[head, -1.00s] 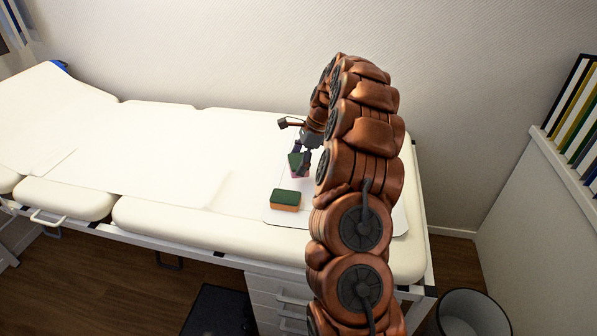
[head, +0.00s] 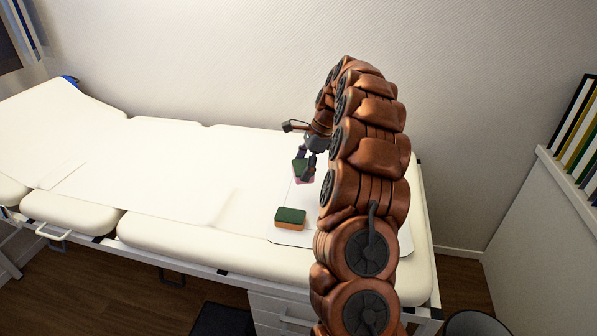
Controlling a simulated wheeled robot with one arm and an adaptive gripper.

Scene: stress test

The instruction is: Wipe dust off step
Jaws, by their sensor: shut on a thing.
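My gripper (head: 305,165) is over the right part of the couch. It is shut on a green and pink sponge (head: 300,167), partly hidden by the fingers. Whether this sponge touches the surface below is unclear. A second sponge (head: 290,215), green on top and orange below, lies nearer the front on a white board or sheet (head: 285,237). A dark flat-topped thing (head: 222,320), possibly the step, shows at the bottom edge on the floor, largely cut off. I cannot make out dust on it.
The cream couch (head: 160,235) spans the view, its left and middle bare. White drawers (head: 272,308) stand under its right end. A bin (head: 468,324) is at bottom right. Binders (head: 575,130) stand on a white ledge at right. My arm hides part of the couch.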

